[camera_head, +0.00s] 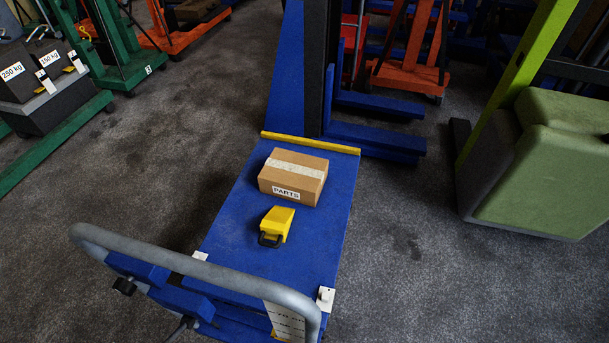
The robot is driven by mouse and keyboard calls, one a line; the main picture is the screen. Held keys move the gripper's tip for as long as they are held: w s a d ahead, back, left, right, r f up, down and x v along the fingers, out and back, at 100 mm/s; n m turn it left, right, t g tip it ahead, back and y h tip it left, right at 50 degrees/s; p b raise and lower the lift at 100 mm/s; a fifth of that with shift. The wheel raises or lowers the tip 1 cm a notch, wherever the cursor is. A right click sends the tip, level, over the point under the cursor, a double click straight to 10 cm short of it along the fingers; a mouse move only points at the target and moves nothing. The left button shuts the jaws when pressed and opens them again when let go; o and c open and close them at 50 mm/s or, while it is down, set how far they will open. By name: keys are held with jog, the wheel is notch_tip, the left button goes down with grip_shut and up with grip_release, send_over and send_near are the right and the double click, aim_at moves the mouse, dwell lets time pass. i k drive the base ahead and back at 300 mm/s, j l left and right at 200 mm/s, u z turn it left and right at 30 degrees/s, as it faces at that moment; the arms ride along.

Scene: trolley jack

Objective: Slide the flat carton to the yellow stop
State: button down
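The flat carton (293,176) is a brown box with a pale tape strip across its top and a white "PARTS" label on its near side. It lies flat on the blue platform (222,229) of a trolley. The yellow stop (310,143) is a low bar across the platform's far end. A narrow strip of blue shows between carton and stop, so they look apart. My gripper is not in view.
A yellow wedge (279,221) with a black handle sits on the platform just in front of the carton. A grey tubular handle (200,268) crosses the near end. A blue lift with forks (375,137) stands beyond the stop. A green padded block (545,170) stands right.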

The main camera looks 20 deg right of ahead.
aim_at(298, 177)
jog(key=i+l+u, duration=0.65)
jog(key=l, duration=0.2)
jog(key=i+l+u, duration=0.1)
jog(key=l+u, duration=0.2)
jog(key=l, duration=0.2)
jog(key=i+l+u, duration=0.15)
jog(key=l+u, duration=0.15)
jog(key=l, duration=0.3)
jog(key=l+u, duration=0.3)
jog(key=l, duration=0.25)
jog(key=l+u, duration=0.35)
jog(key=l, duration=0.3)
jog(key=i, duration=0.05)
